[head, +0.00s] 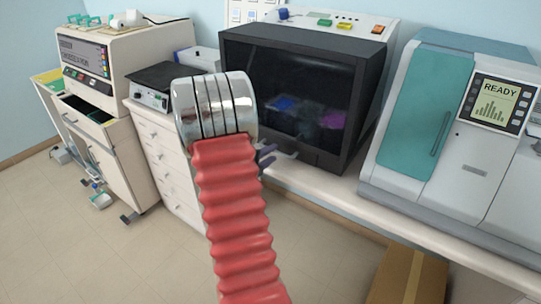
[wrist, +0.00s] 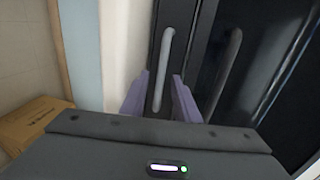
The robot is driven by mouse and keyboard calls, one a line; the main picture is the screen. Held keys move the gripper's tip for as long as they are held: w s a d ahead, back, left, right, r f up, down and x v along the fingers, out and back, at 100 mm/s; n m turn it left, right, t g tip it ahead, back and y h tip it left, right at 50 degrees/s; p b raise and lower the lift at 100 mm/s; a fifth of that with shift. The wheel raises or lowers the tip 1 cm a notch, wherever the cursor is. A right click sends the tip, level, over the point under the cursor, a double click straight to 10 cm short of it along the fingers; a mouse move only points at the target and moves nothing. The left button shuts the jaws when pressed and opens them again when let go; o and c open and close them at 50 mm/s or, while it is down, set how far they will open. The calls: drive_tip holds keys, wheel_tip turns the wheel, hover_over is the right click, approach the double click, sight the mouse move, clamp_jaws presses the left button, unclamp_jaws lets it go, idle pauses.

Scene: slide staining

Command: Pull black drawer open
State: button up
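The black drawer is the narrow front strip with a light grey bar handle (wrist: 166,50), low on the black glass-fronted cabinet (head: 360,98). In the wrist view the drawer front (wrist: 180,30) runs upright in the picture. My gripper (wrist: 160,98) has two purple fingers, one on each side of the handle's near end. Gaps show between the fingers and the bar, so it is open and not clamped. In the head view my gripper (head: 266,156) is at the drawer's left part, mostly hidden by my arm. The drawer appears closed.
The cabinet stands on a white bench (head: 335,188). A teal and white machine (head: 425,110) with a READY screen stands to its right, a white drawer unit (head: 165,165) to its left. A cardboard box (head: 408,275) is on the floor below. Open floor lies in front.

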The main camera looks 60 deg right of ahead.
drive_tip(key=shift+d, duration=0.35)
drive_tip(key=shift+c, duration=0.3)
clamp_jaws()
drive_tip(key=shift+f, duration=0.1)
drive_tip(key=shift+s+a, duration=0.1)
drive_tip(key=shift+a, duration=0.1)
